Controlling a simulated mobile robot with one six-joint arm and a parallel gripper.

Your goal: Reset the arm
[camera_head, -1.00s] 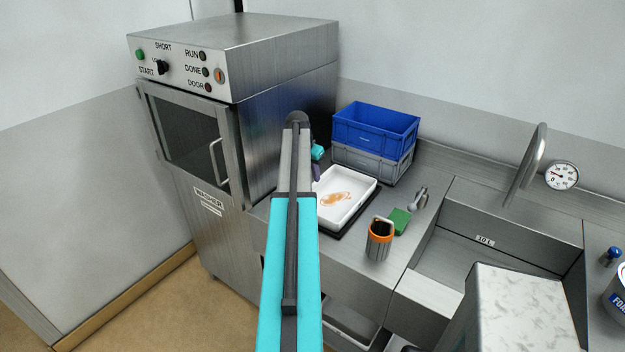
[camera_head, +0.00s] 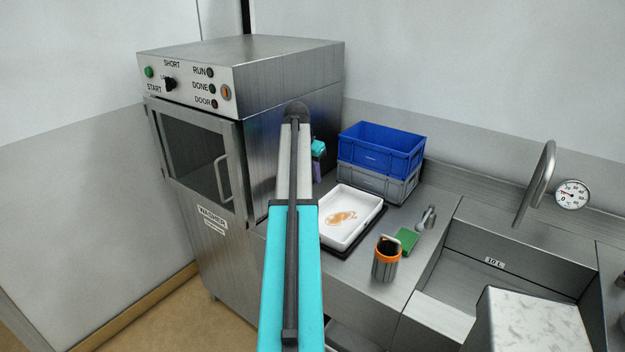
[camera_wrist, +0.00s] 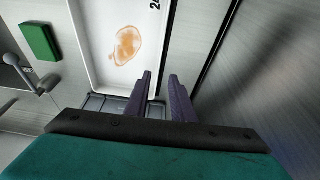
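My arm (camera_head: 292,250) reaches forward over the counter, with its far end beside the washer's right side. My gripper (camera_wrist: 160,80) shows in the wrist view as two purple fingers with a clear gap and nothing between them. In the head view the gripper is mostly hidden behind the arm; only some teal and purple parts show at its right. In the wrist view the fingertips overlap the edge of the white tray (camera_head: 360,204), which has a brown-orange stain. How high the gripper is above the counter I cannot tell.
The steel washer (camera_head: 205,215), door closed, stands close at the arm's left. A blue crate (camera_head: 385,155) sits on a grey crate (camera_head: 375,182) behind the tray. An orange-rimmed dark cup (camera_head: 386,262), a green sponge (camera_head: 406,241), a sink and a curved tap (camera_head: 536,182) are to the right.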

